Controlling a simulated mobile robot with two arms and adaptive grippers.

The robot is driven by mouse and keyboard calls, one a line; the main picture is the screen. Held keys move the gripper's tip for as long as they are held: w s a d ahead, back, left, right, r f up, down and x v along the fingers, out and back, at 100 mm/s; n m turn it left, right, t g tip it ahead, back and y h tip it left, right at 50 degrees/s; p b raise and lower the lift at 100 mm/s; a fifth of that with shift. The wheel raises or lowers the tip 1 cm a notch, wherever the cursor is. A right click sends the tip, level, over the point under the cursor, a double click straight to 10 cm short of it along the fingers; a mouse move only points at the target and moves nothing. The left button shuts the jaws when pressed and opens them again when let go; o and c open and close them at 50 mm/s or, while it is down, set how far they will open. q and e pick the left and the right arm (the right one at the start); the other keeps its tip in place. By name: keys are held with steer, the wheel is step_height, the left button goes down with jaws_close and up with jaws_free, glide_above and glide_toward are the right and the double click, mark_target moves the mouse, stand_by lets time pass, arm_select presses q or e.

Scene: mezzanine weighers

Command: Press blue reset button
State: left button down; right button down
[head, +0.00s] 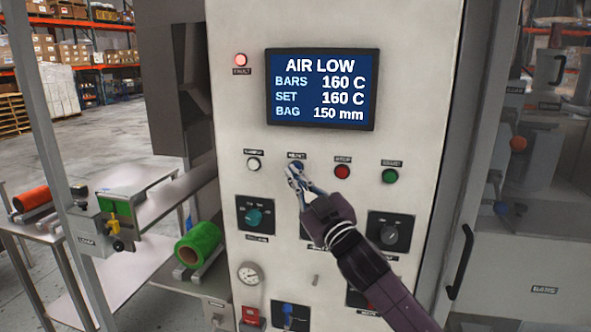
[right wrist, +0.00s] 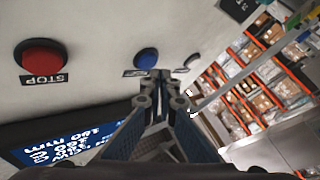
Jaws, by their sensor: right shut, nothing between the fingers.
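The blue button (head: 298,165) sits in the row of buttons on the pale control panel, under a small dark label, and is partly covered by my right gripper. It also shows in the right wrist view (right wrist: 147,57), just beyond the fingertips. My right gripper (head: 292,171) is shut and empty, with its tips at the button's lower edge in the head view. It also shows in the right wrist view (right wrist: 157,76). I cannot tell whether the tips touch the button. My left gripper is not in view.
A white button (head: 254,164) is left of the blue one; a red button (head: 342,171) and green button (head: 390,176) are right. The screen (head: 322,88) above reads AIR LOW. The fault lamp (head: 240,60) is upper left. Knobs (head: 255,217) lie below.

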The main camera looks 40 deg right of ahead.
steer(key=shift+w+d, duration=0.15)
steer(key=shift+d, duration=0.05)
steer(key=shift+w+d+r, duration=0.1)
steer(key=shift+w+d, duration=0.2)
steer(key=shift+d, duration=0.05)
stand_by(0.8)
stand_by(0.3)
steer(key=shift+s+a+p, duration=0.3)
steer(key=shift+s+a, duration=0.25)
steer(key=shift+a, duration=0.1)
steer(key=s+a, duration=0.3)
steer(key=shift+s+a+p, duration=0.1)
steer(key=shift+a+p, duration=0.2)
steer(key=shift+a, duration=0.1)
stand_by(0.7)
